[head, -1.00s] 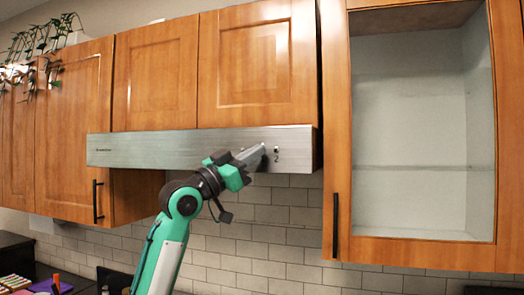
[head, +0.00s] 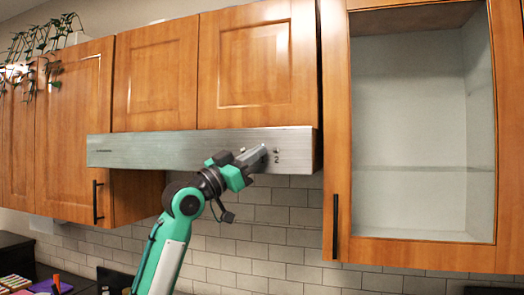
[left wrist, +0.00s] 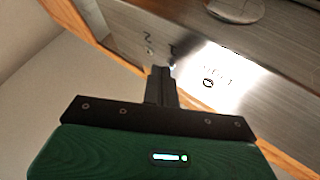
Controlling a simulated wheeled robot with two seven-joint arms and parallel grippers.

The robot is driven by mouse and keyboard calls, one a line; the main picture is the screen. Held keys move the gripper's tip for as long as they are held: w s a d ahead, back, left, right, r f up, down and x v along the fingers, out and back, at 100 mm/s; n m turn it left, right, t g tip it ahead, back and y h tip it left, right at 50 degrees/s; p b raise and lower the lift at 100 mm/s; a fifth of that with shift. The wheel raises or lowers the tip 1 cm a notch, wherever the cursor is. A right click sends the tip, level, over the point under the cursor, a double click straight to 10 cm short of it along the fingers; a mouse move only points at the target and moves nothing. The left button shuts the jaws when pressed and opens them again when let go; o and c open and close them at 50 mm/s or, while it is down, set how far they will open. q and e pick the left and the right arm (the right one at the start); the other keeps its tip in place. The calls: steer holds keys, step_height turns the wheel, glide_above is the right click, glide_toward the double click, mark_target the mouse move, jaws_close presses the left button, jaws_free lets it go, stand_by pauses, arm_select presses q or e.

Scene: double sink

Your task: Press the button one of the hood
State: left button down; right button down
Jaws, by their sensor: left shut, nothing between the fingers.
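The hood (head: 190,150) is a long brushed-steel band under the upper cabinets. Its button one (head: 243,150) is a small knob at the right part of the front, and button two (head: 276,150) is further right above a printed "2". My left gripper (head: 262,150) is shut and empty, its fingertips in front of the hood between the two buttons. In the left wrist view, the fingertips (left wrist: 161,70) lie close beside button one (left wrist: 172,65); contact cannot be told. Button two (left wrist: 150,52) shows a little beyond them. My right gripper is not in view.
Wooden cabinets (head: 258,65) hang directly above the hood. An open-fronted cabinet (head: 425,245) stands to the right, with a dark handle (head: 335,225). Tiled wall (head: 270,240) lies below the hood, with free room in front.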

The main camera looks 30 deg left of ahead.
arm_select(q)
steer(key=shift+w, duration=0.15)
stand_by(0.5)
steer(key=shift+s, duration=0.2)
steer(key=shift+s+d, duration=0.15)
steer(key=shift+s, duration=0.3)
steer(key=shift+s+d+b, duration=0.2)
steer(key=shift+s+d, duration=0.05)
steer(key=shift+s, duration=0.7)
steer(key=shift+s+d+b, duration=0.2)
steer(key=shift+s+b, duration=0.05)
steer(key=shift+s, duration=0.75)
steer(key=shift+s+d+b, duration=0.2)
steer(key=shift+s+d, duration=0.05)
steer(key=shift+s, duration=0.7)
